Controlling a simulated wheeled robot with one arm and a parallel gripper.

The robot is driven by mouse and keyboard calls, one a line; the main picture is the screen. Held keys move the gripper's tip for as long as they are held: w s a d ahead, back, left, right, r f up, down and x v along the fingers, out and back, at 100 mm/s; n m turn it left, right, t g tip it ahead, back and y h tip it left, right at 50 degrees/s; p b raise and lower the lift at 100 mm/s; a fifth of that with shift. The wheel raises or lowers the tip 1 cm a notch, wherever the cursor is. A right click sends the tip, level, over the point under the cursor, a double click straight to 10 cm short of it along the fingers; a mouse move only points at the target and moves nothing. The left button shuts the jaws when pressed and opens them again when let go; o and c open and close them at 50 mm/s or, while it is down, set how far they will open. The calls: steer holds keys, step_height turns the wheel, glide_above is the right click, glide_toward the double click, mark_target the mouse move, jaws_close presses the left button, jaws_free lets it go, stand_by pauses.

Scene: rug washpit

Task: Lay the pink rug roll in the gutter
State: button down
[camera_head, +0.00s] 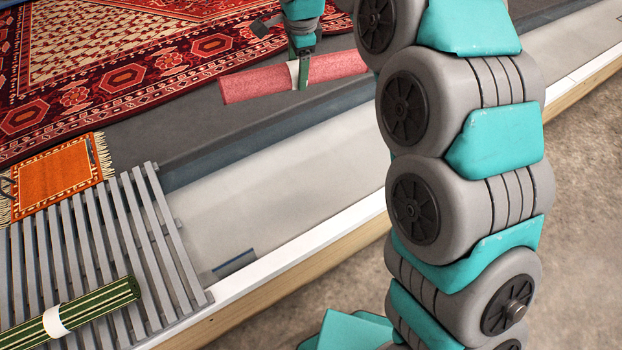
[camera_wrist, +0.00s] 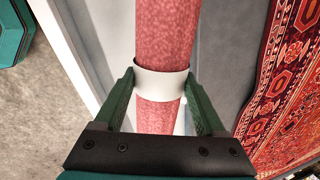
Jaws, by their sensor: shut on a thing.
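The pink rug roll (camera_head: 245,85) is held across its white paper band (camera_wrist: 160,84) by my gripper (camera_head: 299,78). In the wrist view the two green fingers close on the band from both sides, and the pink roll (camera_wrist: 166,30) runs lengthwise between them. In the head view the roll lies roughly level and appears raised, near the far side of the gutter. Its right end is hidden behind my arm. The gutter (camera_head: 275,180) is a long pale channel running diagonally, with a dark far wall and a white near edge. Its visible stretch right of the slats is empty.
A grey slatted grate (camera_head: 165,225) covers the gutter's left end. A green rug roll (camera_head: 95,305) with a white band lies on it. An orange fringed rug (camera_head: 55,172) and a large red patterned rug (camera_head: 130,75) lie beyond. My arm hides part of the gutter.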

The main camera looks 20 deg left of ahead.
steer(key=d+f+n+b, duration=0.1)
steer(key=f+b, duration=0.1)
steer(key=f, duration=1.1)
steer(key=s+d+f+b, duration=0.1)
steer(key=d+f+b, duration=0.1)
steer(key=f, duration=1.1)
steer(key=s+d+f+n+b, duration=0.1)
steer(key=f+b, duration=0.1)
steer(key=f, duration=1.1)
steer(key=shift+s+d+f+n, duration=0.25)
steer(key=shift+d+f+n, duration=0.05)
steer(key=shift+d, duration=0.05)
steer(key=shift+f, duration=0.1)
jaws_free()
steer(key=v, duration=1.2)
steer(key=shift+d+p, duration=0.2)
steer(key=shift+p, duration=0.2)
steer(key=shift+w, duration=0.15)
